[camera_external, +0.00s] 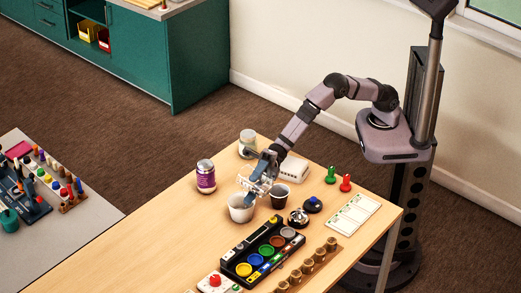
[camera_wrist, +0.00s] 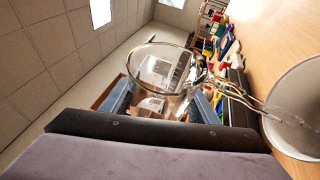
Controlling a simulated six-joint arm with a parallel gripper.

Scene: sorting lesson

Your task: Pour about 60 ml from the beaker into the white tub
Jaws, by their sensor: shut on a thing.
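The clear glass beaker (camera_wrist: 160,66) is between my gripper's two blue fingers (camera_wrist: 160,106) in the wrist view. My gripper is shut on it and holds it tilted. The white tub (camera_external: 240,209) stands on the wooden table just below the beaker in the external view. It also shows at the right edge of the wrist view (camera_wrist: 300,92). A clear streak of liquid (camera_wrist: 241,95) runs from the beaker's rim toward the tub's mouth. The liquid levels in beaker and tub cannot be read. In the external view my gripper (camera_external: 258,184) partly hides the beaker.
A dark cup (camera_external: 281,196) stands close right of the tub, and a purple can (camera_external: 206,178) to its left. A jar (camera_external: 247,142) and white box (camera_external: 293,169) are behind. Table at front left is clear.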

